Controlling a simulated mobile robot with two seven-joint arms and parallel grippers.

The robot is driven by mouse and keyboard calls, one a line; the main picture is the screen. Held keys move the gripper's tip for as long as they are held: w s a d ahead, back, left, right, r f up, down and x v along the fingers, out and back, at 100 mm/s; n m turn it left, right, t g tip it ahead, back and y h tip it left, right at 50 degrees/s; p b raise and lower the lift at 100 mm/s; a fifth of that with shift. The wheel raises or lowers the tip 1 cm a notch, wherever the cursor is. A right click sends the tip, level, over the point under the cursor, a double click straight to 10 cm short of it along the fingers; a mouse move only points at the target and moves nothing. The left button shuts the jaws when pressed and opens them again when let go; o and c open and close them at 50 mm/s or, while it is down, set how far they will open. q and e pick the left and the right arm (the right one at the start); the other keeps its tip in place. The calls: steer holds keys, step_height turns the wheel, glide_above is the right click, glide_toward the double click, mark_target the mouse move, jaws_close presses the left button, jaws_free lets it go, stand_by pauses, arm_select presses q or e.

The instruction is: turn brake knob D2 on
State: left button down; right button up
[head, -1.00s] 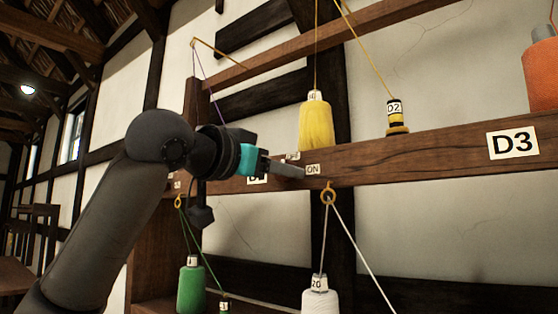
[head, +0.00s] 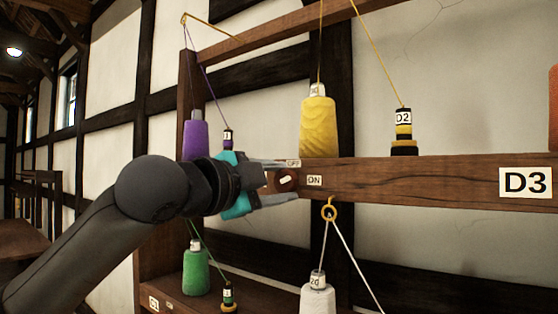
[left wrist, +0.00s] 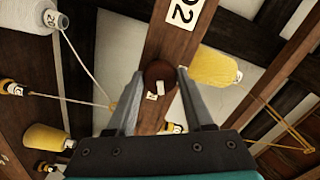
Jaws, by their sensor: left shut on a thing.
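The brake knob (head: 284,182) is a round dark brown knob with a white mark, on the front of the wooden beam. A small OFF label (head: 293,163) is above it and an ON label (head: 314,181) is to its right. The mark slants up to the right; I cannot tell its exact setting. My left gripper (head: 296,180) is shut on the knob, one finger above and one below. In the left wrist view the knob (left wrist: 160,74) sits between the fingertips, with a D2 plate (left wrist: 184,12) on the beam beyond. My right gripper is not in view.
The beam (head: 420,180) runs right to a D3 plate (head: 526,183). On it stand a yellow cone (head: 318,128), a purple cone (head: 196,135) and a bobbin tagged D2 (head: 403,130). Below the knob are a yellow ring (head: 329,211) with cords, a white cone (head: 317,297) and a green cone (head: 195,272).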

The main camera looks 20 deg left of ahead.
arm_select(q)
steer(key=shift+m+p, duration=2.3)
steer(key=shift+p, duration=0.05)
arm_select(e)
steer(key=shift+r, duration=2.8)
arm_select(q)
steer(key=shift+c, duration=1.6)
jaws_free()
steer(key=b+v, duration=0.5)
steer(key=v, duration=1)
steer(key=shift+s, duration=0.15)
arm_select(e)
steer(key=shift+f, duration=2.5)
